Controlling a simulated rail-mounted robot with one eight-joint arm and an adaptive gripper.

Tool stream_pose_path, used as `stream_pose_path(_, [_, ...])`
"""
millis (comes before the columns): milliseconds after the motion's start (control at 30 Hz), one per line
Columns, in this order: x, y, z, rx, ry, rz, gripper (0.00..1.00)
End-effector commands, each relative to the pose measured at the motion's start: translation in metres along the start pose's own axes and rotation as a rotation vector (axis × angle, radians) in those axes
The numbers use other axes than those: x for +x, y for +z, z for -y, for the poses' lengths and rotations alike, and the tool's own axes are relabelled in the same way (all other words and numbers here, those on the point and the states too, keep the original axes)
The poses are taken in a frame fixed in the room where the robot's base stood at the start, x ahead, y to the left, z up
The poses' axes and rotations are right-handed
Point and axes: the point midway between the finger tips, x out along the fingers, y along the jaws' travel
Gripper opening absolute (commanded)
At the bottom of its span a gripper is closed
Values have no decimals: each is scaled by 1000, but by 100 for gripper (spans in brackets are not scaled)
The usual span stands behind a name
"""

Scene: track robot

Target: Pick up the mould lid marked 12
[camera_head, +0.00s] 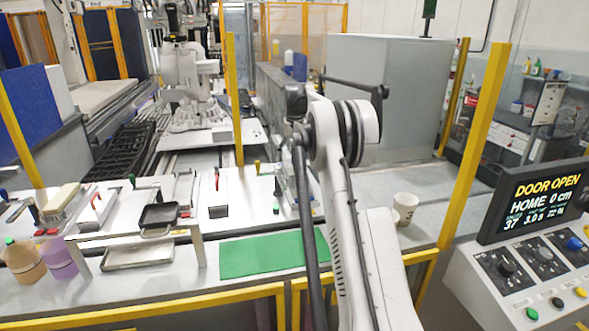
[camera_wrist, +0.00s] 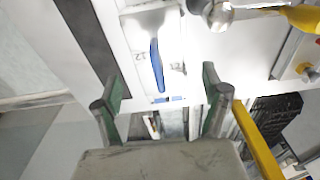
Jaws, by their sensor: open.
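In the wrist view, a pale plate marked 12 (camera_wrist: 137,75), which I take as the mould lid, lies on a white surface. A blue bar-shaped handle (camera_wrist: 157,66) runs along its middle. My gripper (camera_wrist: 163,92) is open, with green-padded fingers on either side of the lid's near end in the picture. Nothing shows held between the fingers, and the handle appears beyond their tips. In the head view I cannot make out the lid or the gripper clearly; my arm covers part of that area.
A shiny metal part with a yellow handle (camera_wrist: 303,18) is close on the right in the wrist view. In the head view, a green mat (camera_head: 270,254), a paper cup (camera_head: 405,207) and a dark tray (camera_head: 159,215) share the bench. A yellow post (camera_head: 233,100) rises behind.

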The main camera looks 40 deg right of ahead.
Motion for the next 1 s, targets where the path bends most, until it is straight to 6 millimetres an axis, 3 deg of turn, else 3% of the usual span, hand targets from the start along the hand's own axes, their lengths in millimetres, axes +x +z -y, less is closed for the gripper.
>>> stream_pose_path(433, [46, 7, -1, 0, 0, 0, 78])
stream_pose_path(733, [53, 7, -1, 0, 0, 0, 78])
stream_pose_path(1000, [52, 7, -1, 0, 0, 0, 44])
